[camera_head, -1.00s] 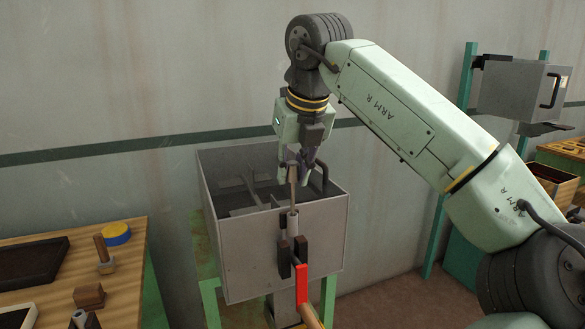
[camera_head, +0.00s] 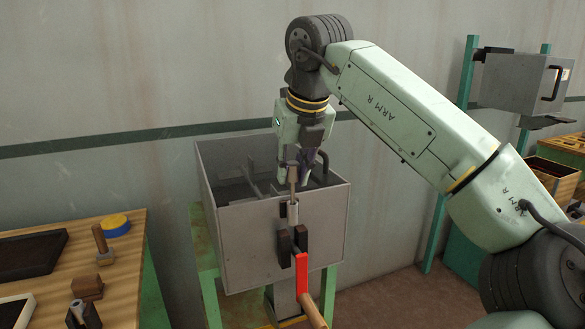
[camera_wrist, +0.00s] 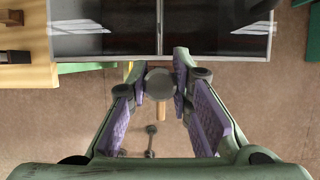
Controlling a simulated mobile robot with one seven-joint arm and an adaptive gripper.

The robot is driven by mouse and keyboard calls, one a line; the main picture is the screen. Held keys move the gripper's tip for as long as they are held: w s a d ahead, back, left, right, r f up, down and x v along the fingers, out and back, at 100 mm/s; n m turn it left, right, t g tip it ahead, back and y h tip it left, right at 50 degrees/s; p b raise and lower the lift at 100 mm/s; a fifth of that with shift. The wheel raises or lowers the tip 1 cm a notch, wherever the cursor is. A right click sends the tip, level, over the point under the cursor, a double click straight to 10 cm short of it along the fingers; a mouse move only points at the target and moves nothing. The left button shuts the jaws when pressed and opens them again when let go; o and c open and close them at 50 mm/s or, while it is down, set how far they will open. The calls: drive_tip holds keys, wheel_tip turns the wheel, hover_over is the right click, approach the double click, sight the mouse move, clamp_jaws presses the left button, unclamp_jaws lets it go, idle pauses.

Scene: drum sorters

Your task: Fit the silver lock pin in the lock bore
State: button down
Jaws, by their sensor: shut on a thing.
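The silver lock pin (camera_head: 292,172) stands upright, its wider head at my gripper (camera_head: 306,172). Its round grey head (camera_wrist: 160,82) shows end-on between my fingertips in the wrist view, and the jaws are shut on it. The thin shaft points down to a pale sleeve (camera_head: 293,213) on the front of a grey metal bin, which looks like the lock bore. The shaft's lower end meets the top of the sleeve. I cannot tell whether the tip is inside.
The open grey bin (camera_head: 265,245) stands on a green frame. A wooden bench (camera_head: 105,275) with a blue-and-yellow cap (camera_head: 116,225) and trays is at left. A grey box (camera_head: 520,82) hangs at right.

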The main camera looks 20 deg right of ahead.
sight(293, 181)
drive_tip(key=shift+f+b, duration=1.3)
drive_tip(key=shift+f, duration=0.65)
drive_tip(key=shift+r, duration=0.2)
drive_tip(key=shift+r+p, duration=3.25)
drive_tip(key=shift+r, duration=0.4)
drive_tip(key=shift+f+b, duration=2.1)
drive_tip(key=shift+f, duration=1)
